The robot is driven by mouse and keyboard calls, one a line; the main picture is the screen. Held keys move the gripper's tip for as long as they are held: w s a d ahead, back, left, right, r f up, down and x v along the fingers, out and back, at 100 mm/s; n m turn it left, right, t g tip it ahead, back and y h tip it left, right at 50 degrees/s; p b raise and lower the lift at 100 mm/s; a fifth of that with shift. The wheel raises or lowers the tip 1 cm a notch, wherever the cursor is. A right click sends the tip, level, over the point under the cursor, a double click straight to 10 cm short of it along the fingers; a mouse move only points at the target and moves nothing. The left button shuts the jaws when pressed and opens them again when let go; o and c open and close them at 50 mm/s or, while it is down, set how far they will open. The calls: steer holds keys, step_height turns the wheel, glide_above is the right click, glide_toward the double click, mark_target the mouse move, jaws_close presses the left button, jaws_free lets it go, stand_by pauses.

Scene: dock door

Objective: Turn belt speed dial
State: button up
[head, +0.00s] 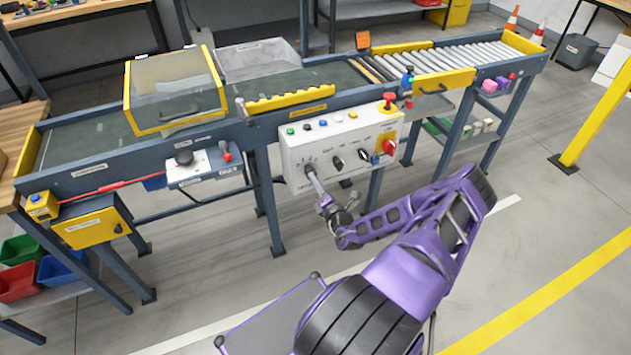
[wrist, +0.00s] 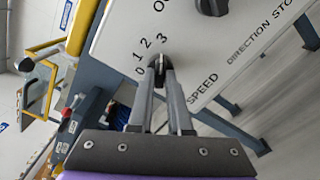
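The belt speed dial (wrist: 157,60) is a small dark knob on the white control panel (head: 345,134). In the wrist view it sits below the numbers 0, 1, 2, 3 and beside the word SPEED. My gripper (wrist: 160,71) has both fingertips at the knob, one on each side, and looks shut on it. The fingers hide much of the knob, and I cannot tell which number it points to. In the head view my gripper (head: 312,174) reaches the panel's lower left, where the fingertips cover the dial.
The panel also carries two black knobs (head: 338,163), a red rotary switch (head: 389,147) on yellow, and a row of small buttons. A red emergency button (head: 389,98) stands on top. The conveyor (head: 90,140) runs behind. The floor in front is clear.

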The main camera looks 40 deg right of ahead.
steer(key=o, duration=0.4)
steer(key=p+v, duration=0.1)
steer(key=v, duration=1.6)
steer(key=shift+s+a, duration=0.2)
